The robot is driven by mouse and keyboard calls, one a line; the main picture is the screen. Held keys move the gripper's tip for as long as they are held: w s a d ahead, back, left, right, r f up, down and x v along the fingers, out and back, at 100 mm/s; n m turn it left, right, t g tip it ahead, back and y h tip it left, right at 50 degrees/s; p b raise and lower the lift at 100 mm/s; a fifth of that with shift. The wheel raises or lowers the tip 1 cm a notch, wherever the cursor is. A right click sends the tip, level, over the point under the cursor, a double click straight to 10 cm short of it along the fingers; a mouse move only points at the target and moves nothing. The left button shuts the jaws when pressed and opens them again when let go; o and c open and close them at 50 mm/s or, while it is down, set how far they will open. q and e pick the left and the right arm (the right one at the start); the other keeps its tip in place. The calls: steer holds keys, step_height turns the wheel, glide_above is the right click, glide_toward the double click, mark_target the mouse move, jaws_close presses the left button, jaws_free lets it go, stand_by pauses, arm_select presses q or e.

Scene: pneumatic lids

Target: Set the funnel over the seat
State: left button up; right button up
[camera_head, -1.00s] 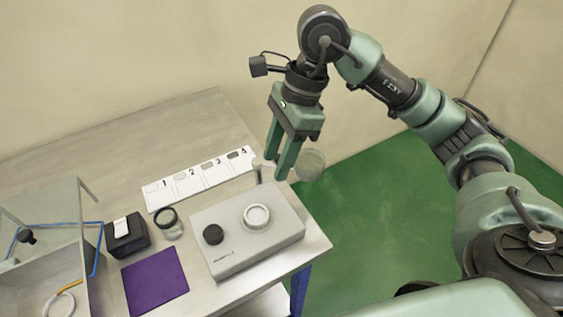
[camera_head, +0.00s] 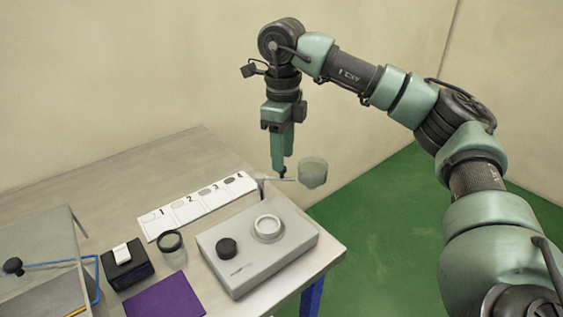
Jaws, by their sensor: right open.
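The funnel (camera_head: 313,174) is a translucent grey-green cup on a thin arm (camera_head: 287,179) that reaches right from a short post (camera_head: 262,187) behind the grey device (camera_head: 245,277). It hangs beyond the table's right edge, over the green floor. The seat (camera_head: 268,228) is a pale raised ring on the device's top, with nothing over it. My right gripper (camera_head: 281,171) is open and points down at the thin arm, between post and funnel. Its fingers overlap in this view, so I cannot tell whether they touch or straddle the arm. My left gripper is out of view.
A black knob (camera_head: 227,249) sits beside the seat. A numbered strip (camera_head: 202,205), a clear jar with a dark rim (camera_head: 173,249), a black box (camera_head: 129,270) and a purple mat (camera_head: 165,298) lie to the left. The table's back is bare.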

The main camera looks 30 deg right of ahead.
steer(key=shift+a+f, duration=0.1)
steer(key=shift+f, duration=1.2)
jaws_close()
stand_by(0.5)
